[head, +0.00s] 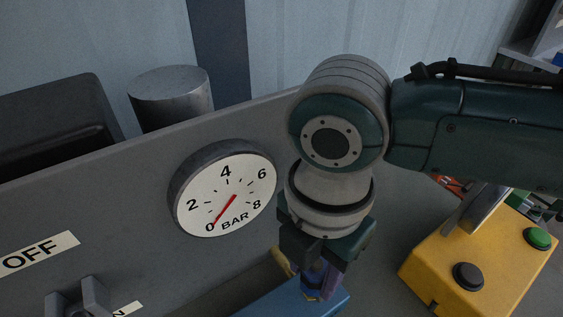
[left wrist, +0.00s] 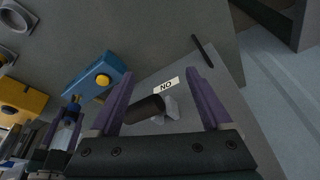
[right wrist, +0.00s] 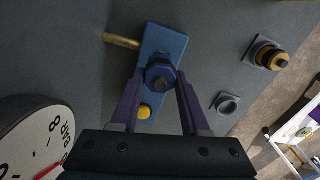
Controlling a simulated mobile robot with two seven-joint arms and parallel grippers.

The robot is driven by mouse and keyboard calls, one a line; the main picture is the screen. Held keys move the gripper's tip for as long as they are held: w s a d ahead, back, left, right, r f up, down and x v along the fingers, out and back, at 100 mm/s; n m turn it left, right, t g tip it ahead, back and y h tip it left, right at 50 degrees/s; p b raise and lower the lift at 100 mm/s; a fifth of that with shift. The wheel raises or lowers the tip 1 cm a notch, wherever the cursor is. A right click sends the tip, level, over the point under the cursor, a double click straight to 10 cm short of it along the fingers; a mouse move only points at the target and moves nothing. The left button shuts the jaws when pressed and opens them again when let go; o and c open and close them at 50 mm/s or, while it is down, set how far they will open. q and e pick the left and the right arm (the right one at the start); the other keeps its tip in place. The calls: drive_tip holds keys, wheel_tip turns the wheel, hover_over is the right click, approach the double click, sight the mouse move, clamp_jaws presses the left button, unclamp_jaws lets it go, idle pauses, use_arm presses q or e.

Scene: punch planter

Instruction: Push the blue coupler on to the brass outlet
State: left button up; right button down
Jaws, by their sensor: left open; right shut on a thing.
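My right gripper (head: 318,278) is shut on the blue coupler (right wrist: 160,74), a short faceted piece with a dark centre, and holds it over a blue block (right wrist: 168,48). The block carries a round yellow-brass end (right wrist: 145,111), and a brass pipe (right wrist: 121,41) sticks out from its side. The coupler hides the part of the block behind it, so I cannot tell whether it touches or sits on an outlet. My left gripper (left wrist: 157,75) is open, its fingers either side of a dark handle (left wrist: 146,108); it is not in the head view.
A pressure gauge (head: 225,190) reads 0 on the grey panel. A grey lever (head: 88,296) sits near the OFF label (head: 38,253). A yellow box (head: 465,262) with green and black buttons is at right. A grey ring (right wrist: 228,103) and a brass fitting (right wrist: 271,59) stand right of the block.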

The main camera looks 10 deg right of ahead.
drive_tip(key=shift+f+b, duration=0.4)
drive_tip(key=shift+f, duration=0.3)
drive_tip(key=shift+c, duration=1.5)
unclamp_jaws()
drive_tip(key=shift+r, duration=0.1)
